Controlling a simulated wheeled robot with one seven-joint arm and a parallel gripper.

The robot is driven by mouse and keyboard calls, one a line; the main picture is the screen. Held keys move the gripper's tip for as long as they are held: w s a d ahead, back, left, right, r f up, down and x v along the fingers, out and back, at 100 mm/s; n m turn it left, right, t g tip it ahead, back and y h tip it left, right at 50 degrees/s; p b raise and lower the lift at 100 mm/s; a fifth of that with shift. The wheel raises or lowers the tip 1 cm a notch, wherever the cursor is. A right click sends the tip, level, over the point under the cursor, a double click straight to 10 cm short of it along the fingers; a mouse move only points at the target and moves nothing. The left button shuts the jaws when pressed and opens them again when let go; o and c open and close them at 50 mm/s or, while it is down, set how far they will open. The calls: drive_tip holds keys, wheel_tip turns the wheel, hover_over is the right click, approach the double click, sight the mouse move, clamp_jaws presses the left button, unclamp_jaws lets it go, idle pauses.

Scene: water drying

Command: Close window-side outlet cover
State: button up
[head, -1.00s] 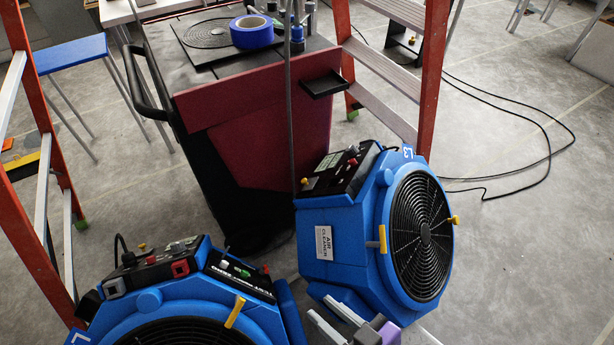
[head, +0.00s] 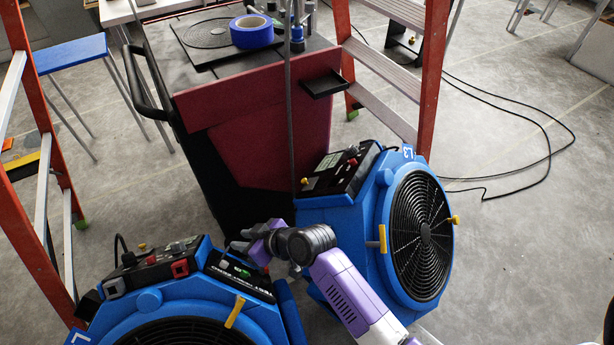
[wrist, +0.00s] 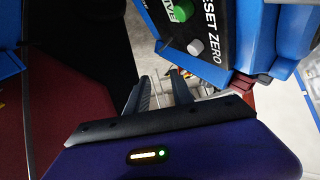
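My gripper (head: 240,245) is over the right end of the left blue machine (head: 150,300), beside its black control panel. In the wrist view the two fingers (wrist: 160,92) stand apart with nothing visible between them. That view also shows part of the panel (wrist: 215,20) with a green switch, a white knob (wrist: 195,46) and "RESET ZERO" lettering. In the head view a red socket-like frame (head: 180,268) and a pale-and-red one (head: 114,288) sit on the machine's left panel. I cannot tell which part is the window-side outlet cover, or whether it is open.
A second blue machine (head: 370,225) with a round black grille stands close right of my arm. A dark red and black cart (head: 265,130) stands behind. Orange ladders (head: 432,80) flank it. A black cable (head: 530,118) loops over the open grey floor at right.

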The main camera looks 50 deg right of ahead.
drive_tip(key=w+d+n+g, duration=0.2)
drive_tip(key=w+d, duration=0.3)
drive_tip(key=d, duration=0.3)
drive_tip(key=n+g, duration=0.3)
drive_tip(key=g, duration=0.1)
approach(305, 179)
drive_tip(key=shift+w+a+f+h, duration=0.1)
drive_tip(key=shift+a+f+h, duration=0.2)
drive_tip(key=shift+a, duration=0.35)
drive_tip(key=shift+d, duration=0.2)
drive_tip(key=shift+f, duration=0.35)
drive_tip(key=b+x, duration=0.2)
drive_tip(key=x, duration=0.5)
drive_tip(key=shift+r, duration=0.1)
drive_tip(key=shift+m, duration=0.3)
clamp_jaws()
